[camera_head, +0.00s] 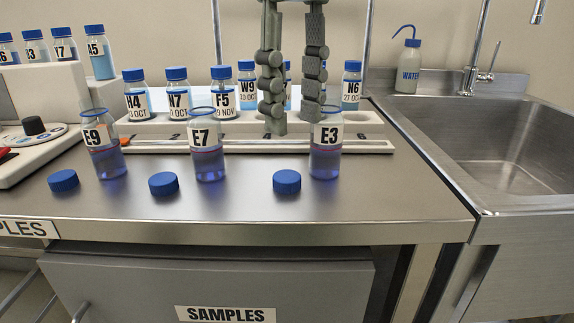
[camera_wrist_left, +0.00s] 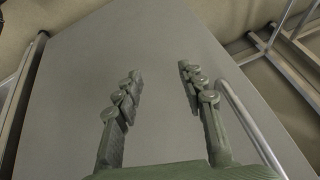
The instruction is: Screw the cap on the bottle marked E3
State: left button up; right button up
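The bottle marked E3 (camera_head: 325,160) stands upright and uncapped on the steel counter, with purple liquid inside. A blue cap (camera_head: 287,182) lies on the counter just left of its base. Two more open bottles, E7 (camera_head: 208,163) and E9 (camera_head: 106,160), stand to the left, with a blue cap (camera_head: 163,184) beside E7 and another blue cap (camera_head: 63,181) beside E9. My right gripper (camera_head: 291,126) points down behind and left of E3, fingers apart, nothing between them. My left gripper (camera_wrist_left: 160,74) is open and empty in the left wrist view, before a plain grey surface.
A white rack (camera_head: 170,129) with several capped bottles stands behind the open ones. A sink (camera_head: 500,165) is at the right, with a WATER wash bottle (camera_head: 408,68) behind. The counter's front strip is clear.

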aim_at(287, 176)
pick_arm(q)
jog(key=shift+s, duration=0.15)
pick_arm(e)
jog(key=shift+s, duration=0.25)
pick_arm(q)
jog(key=shift+w+d+r+t, duration=0.25)
jog(key=shift+w+d+t, duration=0.2)
jog(key=shift+w, duration=0.2)
pick_arm(e)
jog(key=shift+w+a+f, duration=0.1)
jog(key=shift+w+f, duration=0.05)
jog(key=shift+f, duration=1.15)
jog(key=f, duration=0.4)
jog(key=shift+w+a+f, duration=0.3)
jog(key=shift+w+f, duration=0.05)
jog(key=shift+w, duration=0.05)
jog(key=shift+f, duration=0.25)
pick_arm(q)
jog(key=shift+w+d+r, duration=0.15)
jog(key=shift+w+d, duration=0.15)
jog(key=shift+w, duration=0.1)
pick_arm(e)
jog(key=c, duration=0.4)
jog(key=shift+o, duration=0.2)
